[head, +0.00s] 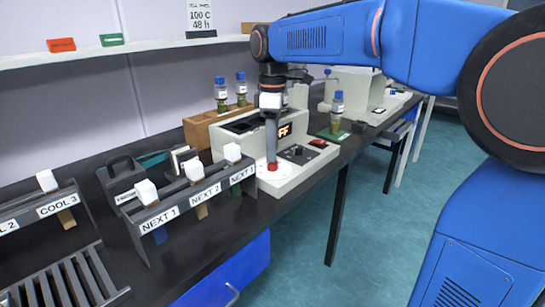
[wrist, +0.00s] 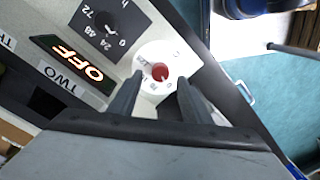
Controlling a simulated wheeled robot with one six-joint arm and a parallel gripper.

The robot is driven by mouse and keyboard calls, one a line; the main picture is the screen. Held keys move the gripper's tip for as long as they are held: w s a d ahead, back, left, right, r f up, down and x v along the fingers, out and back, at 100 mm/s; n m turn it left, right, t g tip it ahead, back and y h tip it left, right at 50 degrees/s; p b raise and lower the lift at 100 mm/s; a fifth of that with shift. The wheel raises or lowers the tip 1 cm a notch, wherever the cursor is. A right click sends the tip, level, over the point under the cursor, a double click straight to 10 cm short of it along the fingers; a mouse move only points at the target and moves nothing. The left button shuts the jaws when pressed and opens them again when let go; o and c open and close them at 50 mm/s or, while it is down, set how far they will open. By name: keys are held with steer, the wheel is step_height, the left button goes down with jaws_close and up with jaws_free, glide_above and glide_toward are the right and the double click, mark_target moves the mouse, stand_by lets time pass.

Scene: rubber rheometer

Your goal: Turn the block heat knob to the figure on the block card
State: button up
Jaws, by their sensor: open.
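The block heater (head: 296,182) is a pale box on the bench with a lit display (head: 284,131), which reads OFF in the wrist view (wrist: 78,62). Its red knob (wrist: 159,71) sits on a white round dial (wrist: 178,58); the dial figures are too small to read surely. The red knob also shows in the head view (head: 272,167), under my gripper (head: 271,158). In the wrist view my gripper (wrist: 160,82) is open, its fingertips on either side of the knob's near edge; I cannot tell whether they touch. A card (head: 200,17) on the shelf reads 100 C, 48 h.
A black knob (wrist: 106,24) with figures 0, 24, 48, 72 sits beside the red one. A rack (head: 176,212) labelled NEXT stands to the left. Vials (head: 221,92) stand in a wooden holder (head: 197,128) behind. The bench edge and open floor (head: 310,245) lie to the right.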

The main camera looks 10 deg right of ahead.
mark_target(272, 164)
steer(key=shift+f, duration=1.8)
steer(key=shift+c, duration=0.2)
steer(key=c, duration=1)
